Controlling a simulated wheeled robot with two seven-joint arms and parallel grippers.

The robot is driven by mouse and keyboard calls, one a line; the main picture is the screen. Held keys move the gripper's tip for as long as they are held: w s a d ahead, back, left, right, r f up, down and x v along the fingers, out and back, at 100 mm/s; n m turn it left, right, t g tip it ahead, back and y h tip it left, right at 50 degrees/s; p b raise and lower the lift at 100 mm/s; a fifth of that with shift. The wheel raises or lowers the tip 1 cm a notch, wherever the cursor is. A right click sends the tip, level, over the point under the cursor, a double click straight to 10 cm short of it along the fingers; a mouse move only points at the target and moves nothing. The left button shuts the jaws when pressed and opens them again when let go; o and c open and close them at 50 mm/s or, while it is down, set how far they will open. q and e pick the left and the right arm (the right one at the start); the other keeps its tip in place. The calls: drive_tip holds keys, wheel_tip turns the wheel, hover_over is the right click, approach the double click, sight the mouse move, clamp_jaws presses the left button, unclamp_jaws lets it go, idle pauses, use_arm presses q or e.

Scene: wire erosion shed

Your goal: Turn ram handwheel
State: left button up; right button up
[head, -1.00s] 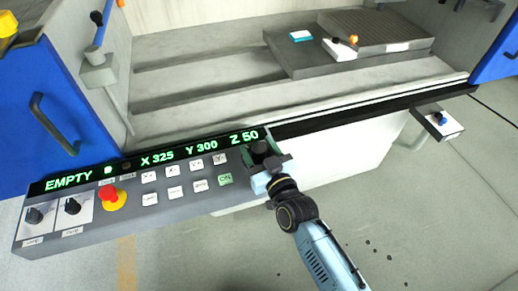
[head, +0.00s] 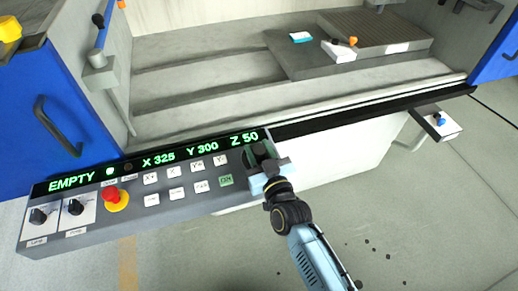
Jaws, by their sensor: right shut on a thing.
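My right gripper (head: 262,158) is at the right end of the grey control panel (head: 130,222), its arm coming up from the bottom right. It is shut on a dark knob-like part there, which I take to be the ram handwheel (head: 259,149). The fingers cover most of it, so its rim and any marks are hidden. The panel's display (head: 158,158) reads EMPTY, X 325, Y 300, Z 50 in green. My left gripper is not in view.
A red stop button (head: 111,195), two black rotary knobs and several white keys are left of my gripper. A green key (head: 226,181) is close by it. Behind lies the machine bed with a dark raised plate (head: 290,62).

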drive_tip(key=o, duration=0.9)
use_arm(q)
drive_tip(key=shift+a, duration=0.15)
use_arm(e)
drive_tip(key=shift+o, duration=0.2)
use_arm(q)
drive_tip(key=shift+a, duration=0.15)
use_arm(e)
drive_tip(key=shift+s, duration=0.1)
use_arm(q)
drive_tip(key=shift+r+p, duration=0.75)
use_arm(e)
drive_tip(key=v, duration=1.3)
drive_tip(key=shift+s+d, duration=0.1)
